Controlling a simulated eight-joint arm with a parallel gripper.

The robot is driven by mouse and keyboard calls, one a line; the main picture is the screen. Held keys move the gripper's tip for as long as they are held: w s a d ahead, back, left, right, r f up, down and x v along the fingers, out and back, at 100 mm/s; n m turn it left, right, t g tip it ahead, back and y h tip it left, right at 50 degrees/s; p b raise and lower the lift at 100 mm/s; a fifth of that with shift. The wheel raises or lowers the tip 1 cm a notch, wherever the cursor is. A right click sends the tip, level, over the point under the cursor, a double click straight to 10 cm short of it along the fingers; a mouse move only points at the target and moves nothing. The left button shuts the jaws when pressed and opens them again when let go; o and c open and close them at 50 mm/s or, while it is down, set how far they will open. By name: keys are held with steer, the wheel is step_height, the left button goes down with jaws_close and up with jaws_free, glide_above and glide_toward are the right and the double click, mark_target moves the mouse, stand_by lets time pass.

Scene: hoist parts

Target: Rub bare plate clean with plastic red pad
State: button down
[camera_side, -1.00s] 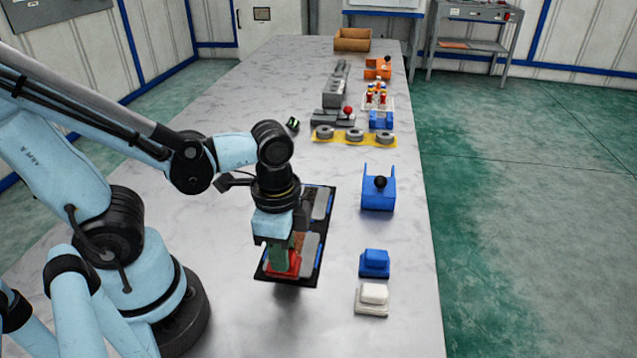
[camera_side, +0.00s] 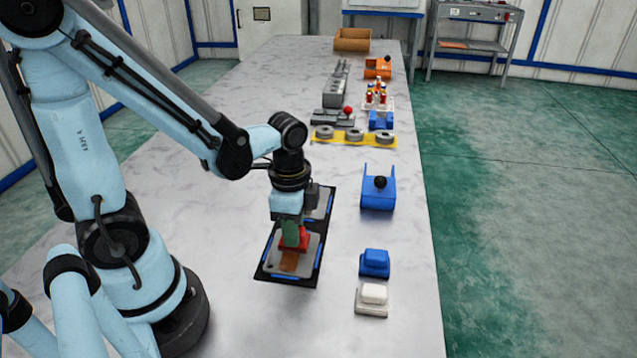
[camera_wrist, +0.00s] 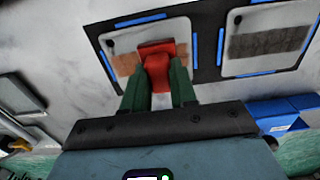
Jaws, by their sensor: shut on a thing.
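My gripper (camera_side: 292,232) is shut on the red pad (camera_side: 301,243) and holds it down at the nearer of two grey plates (camera_side: 312,262) in a black frame. The plate has a rust-brown patch (camera_side: 289,264), which shows on the near side of the pad. In the wrist view the red pad (camera_wrist: 156,62) sits between the green fingers (camera_wrist: 157,88), across the brown patch (camera_wrist: 126,64) on the plate (camera_wrist: 128,42). I cannot tell whether the pad touches the plate. The other plate (camera_wrist: 265,62) bears a darker grey-brown band (camera_wrist: 270,41).
A blue pad (camera_side: 374,259) and a white pad (camera_side: 373,294) rest to the right of the frame. A blue bracket with a black knob (camera_side: 379,188) stands behind them. Several parts and a brown box (camera_side: 352,40) are farther back. The near table is clear.

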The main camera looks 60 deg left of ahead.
steer(key=shift+w+a+f, duration=0.2)
steer(key=shift+w+a, duration=0.9)
steer(key=shift+a, duration=0.05)
steer(key=shift+w+a+r, duration=0.2)
steer(key=shift+w+a, duration=0.05)
steer(key=shift+w+a+f, duration=0.25)
steer(key=shift+w+a, duration=0.05)
steer(key=shift+s+d+r, duration=0.1)
steer(key=shift+r, duration=0.05)
steer(key=shift+s+d, duration=1.05)
steer(key=shift+d, duration=0.05)
steer(key=shift+s+d+r, duration=0.15)
steer(key=shift+s+d, duration=0.15)
steer(key=shift+s, duration=0.05)
steer(key=shift+s+d, duration=1.25)
steer(key=shift+d, duration=0.05)
steer(key=shift+s+d+f, duration=0.2)
steer(key=shift+s+d, duration=0.45)
steer(key=shift+d, duration=0.05)
steer(key=shift+s+d+f, duration=0.15)
steer(key=shift+s+d, duration=0.5)
steer(key=shift+s+d+r, duration=0.1)
steer(key=shift+s+r, duration=0.05)
steer(key=shift+r, duration=0.4)
steer(key=shift+s+d+r, duration=0.1)
steer(key=shift+s+r, duration=0.05)
steer(key=shift+r, duration=0.4)
step_height(320, 180, up, 6)
steer(key=shift+r, duration=0.15)
